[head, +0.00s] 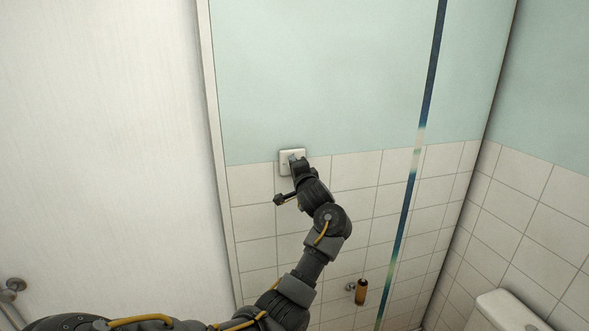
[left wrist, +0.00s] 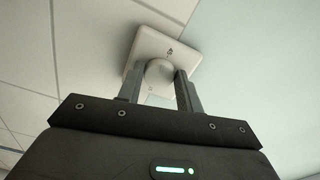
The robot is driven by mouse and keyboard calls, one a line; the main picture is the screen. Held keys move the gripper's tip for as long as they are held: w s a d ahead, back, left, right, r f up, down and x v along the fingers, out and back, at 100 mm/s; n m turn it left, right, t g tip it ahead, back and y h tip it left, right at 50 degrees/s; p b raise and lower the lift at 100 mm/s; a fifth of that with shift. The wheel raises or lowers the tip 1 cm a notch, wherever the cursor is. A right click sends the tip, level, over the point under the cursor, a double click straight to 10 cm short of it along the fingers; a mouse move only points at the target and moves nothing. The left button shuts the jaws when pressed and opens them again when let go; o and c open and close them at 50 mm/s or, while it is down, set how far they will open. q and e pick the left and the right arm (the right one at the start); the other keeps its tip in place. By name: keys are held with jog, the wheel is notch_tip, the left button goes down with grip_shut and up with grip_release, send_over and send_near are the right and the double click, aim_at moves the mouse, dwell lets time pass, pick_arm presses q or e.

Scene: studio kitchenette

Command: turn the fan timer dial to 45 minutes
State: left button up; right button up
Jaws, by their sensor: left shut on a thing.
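The fan timer is a small white square plate (head: 286,157) on the wall, at the top edge of the tiles; it also shows in the left wrist view (left wrist: 178,38). Its round pale dial (left wrist: 158,72) sits on the plate. My left gripper (left wrist: 157,85) has one finger on each side of the dial and is shut on it. In the head view my left gripper (head: 297,161) covers much of the plate and hides the dial. Small dark marks show on the plate above the dial, too small to read. My right gripper is not in view.
A white door or panel (head: 100,130) stands at the left, with a metal handle (head: 12,287) low down. A wall-mounted holder with a brown roll (head: 361,291) is below right. A white toilet cistern (head: 505,308) is at bottom right. The tiled wall (head: 355,205) around the timer is clear.

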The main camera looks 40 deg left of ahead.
pick_arm(q)
jog(key=shift+r+m, duration=0.25)
jog(key=shift+m, duration=0.85)
jog(key=o, duration=0.8)
jog(key=shift+o, duration=0.8)
jog(key=shift+f, duration=0.15)
jog(key=b+v, duration=0.3)
jog(key=v, duration=0.7)
jog(key=shift+d, duration=0.3)
jog(key=shift+s, duration=0.15)
